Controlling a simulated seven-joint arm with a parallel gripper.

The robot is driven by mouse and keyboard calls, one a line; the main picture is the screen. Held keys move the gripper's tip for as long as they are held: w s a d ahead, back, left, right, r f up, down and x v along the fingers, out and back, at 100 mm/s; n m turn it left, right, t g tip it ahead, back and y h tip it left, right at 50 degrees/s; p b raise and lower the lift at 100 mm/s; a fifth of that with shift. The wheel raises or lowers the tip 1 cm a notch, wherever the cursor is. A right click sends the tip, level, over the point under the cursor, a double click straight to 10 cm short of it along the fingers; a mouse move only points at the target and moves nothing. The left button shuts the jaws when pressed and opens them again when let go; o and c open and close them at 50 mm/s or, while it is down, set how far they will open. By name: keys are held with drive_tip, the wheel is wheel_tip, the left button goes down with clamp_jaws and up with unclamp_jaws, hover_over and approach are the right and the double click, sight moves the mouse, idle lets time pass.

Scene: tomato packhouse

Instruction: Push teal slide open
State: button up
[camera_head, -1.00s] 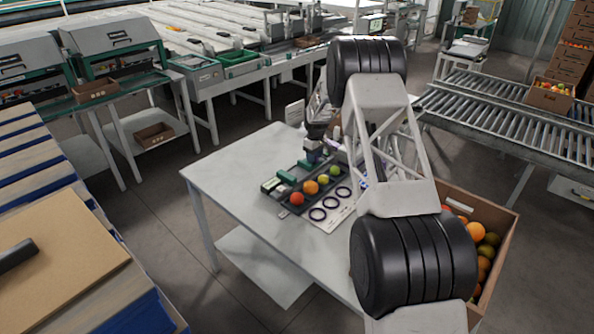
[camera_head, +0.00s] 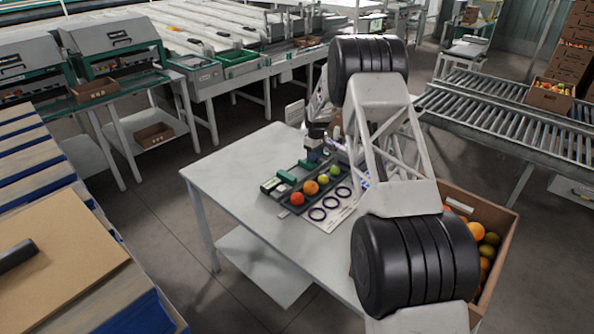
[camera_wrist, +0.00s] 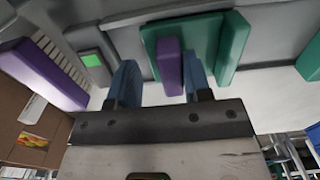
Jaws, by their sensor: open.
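Several teal parts sit on the dark fixture. In the head view, one teal block (camera_head: 286,177) is near its left end and another (camera_head: 306,164) is nearer my gripper (camera_head: 314,146). In the wrist view, a teal plate (camera_wrist: 196,32) lies beyond my gripper (camera_wrist: 160,66), with a raised teal bar (camera_wrist: 233,48) to its right and another teal piece (camera_wrist: 309,60) at the right edge. A purple bar (camera_wrist: 170,65) shows between my two blue fingers, which are apart. I cannot tell whether either finger touches the bar or the teal parts.
The dark fixture (camera_head: 285,204) holds a red, an orange and two greenish fruits in a row. Three dark rings lie on a white sheet (camera_head: 331,222) in front. A fruit box (camera_head: 510,232) stands at right. The left part of the table (camera_head: 228,172) is clear.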

drive_tip(key=shift+w+r, duration=0.1)
drive_tip(key=shift+r, duration=1.8)
wheel_tip(320, 180, up, 7)
idle(0.4)
